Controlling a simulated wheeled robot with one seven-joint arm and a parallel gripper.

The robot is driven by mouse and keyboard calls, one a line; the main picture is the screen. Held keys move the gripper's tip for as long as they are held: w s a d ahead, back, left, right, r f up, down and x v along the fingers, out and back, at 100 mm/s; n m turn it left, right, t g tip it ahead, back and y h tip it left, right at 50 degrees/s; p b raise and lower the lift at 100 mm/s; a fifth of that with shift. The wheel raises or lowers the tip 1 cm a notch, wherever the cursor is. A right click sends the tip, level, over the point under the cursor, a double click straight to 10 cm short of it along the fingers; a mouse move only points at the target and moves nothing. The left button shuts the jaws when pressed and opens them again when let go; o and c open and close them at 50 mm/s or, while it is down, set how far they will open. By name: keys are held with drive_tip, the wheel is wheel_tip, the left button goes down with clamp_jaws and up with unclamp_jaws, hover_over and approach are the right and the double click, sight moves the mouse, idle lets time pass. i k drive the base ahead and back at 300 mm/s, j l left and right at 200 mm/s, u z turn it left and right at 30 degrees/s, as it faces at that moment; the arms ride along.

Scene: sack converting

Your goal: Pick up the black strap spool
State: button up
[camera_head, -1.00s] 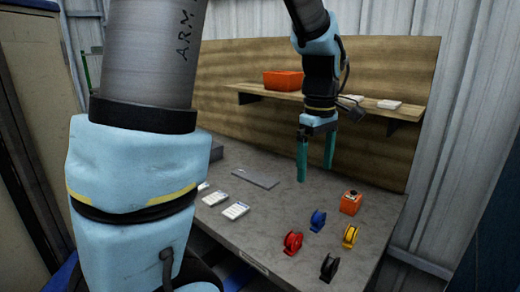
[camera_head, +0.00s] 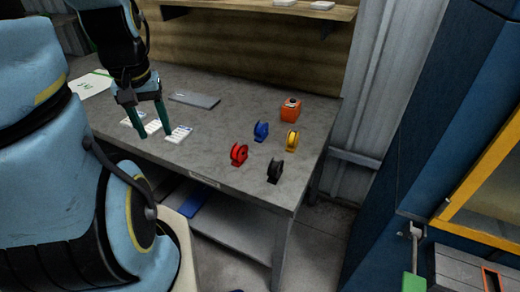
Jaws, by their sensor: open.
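The black strap spool (camera_head: 275,171) stands upright near the front right corner of the grey table (camera_head: 225,105). A red spool (camera_head: 239,154) stands to its left, a blue spool (camera_head: 261,131) behind it, and a yellow spool (camera_head: 292,140) behind and to the right. My gripper (camera_head: 154,131) is open and empty, with green fingers pointing down. It appears over the left part of the table near the white cards, well left of the black spool. Its exact height above the table is hard to tell.
An orange box (camera_head: 291,109) sits at the table's back right. White cards (camera_head: 179,134) and a flat grey item (camera_head: 194,99) lie at left. A wooden shelf (camera_head: 260,8) hangs above the back. A blue cabinet (camera_head: 425,120) stands at right. The table between cards and spools is clear.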

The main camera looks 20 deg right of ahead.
sight(275, 171)
drive_tip(key=l+u, duration=0.1)
drive_tip(key=u, duration=0.25)
drive_tip(key=k+u, duration=0.1)
drive_tip(key=u, duration=0.25)
drive_tip(key=k+l+u, duration=0.1)
drive_tip(key=u, duration=0.25)
drive_tip(key=k+l+u, duration=0.15)
drive_tip(key=k+u, duration=0.15)
drive_tip(key=k, duration=0.2)
drive_tip(key=k+u, duration=0.3)
drive_tip(key=k, duration=0.5)
